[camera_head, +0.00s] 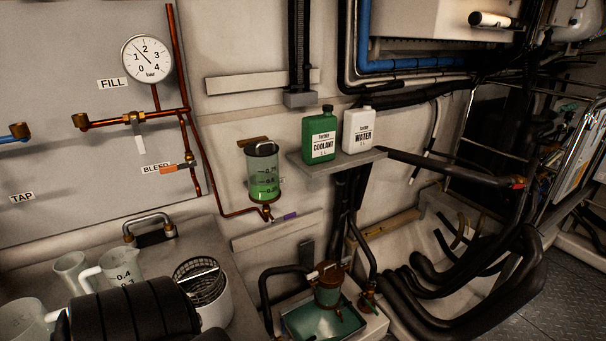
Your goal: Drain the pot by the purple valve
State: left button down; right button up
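The pot (264,168) is a clear upright cylinder with a black top, mounted on the wall at the middle. Green liquid fills its lower part, and the printed scale on it is too small to read surely. A copper pipe meets a brass fitting beneath the pot. The purple valve handle (286,217) sticks out to the right of that fitting, just below the pot. I cannot tell whether the valve is open or shut.
A grey shelf (327,168) right of the pot bears a green coolant bottle (319,138) and a white water bottle (359,131). Measuring jugs (120,267) and a wire basket (199,283) stand at lower left. A green-filled basin (303,322) lies below. Thick black hoses (470,282) crowd the right.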

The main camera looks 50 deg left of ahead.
aim_at(292, 215)
jog(key=u, duration=1.3)
jog(key=k, duration=0.45)
jog(key=u, duration=0.35)
jog(key=i, duration=0.5)
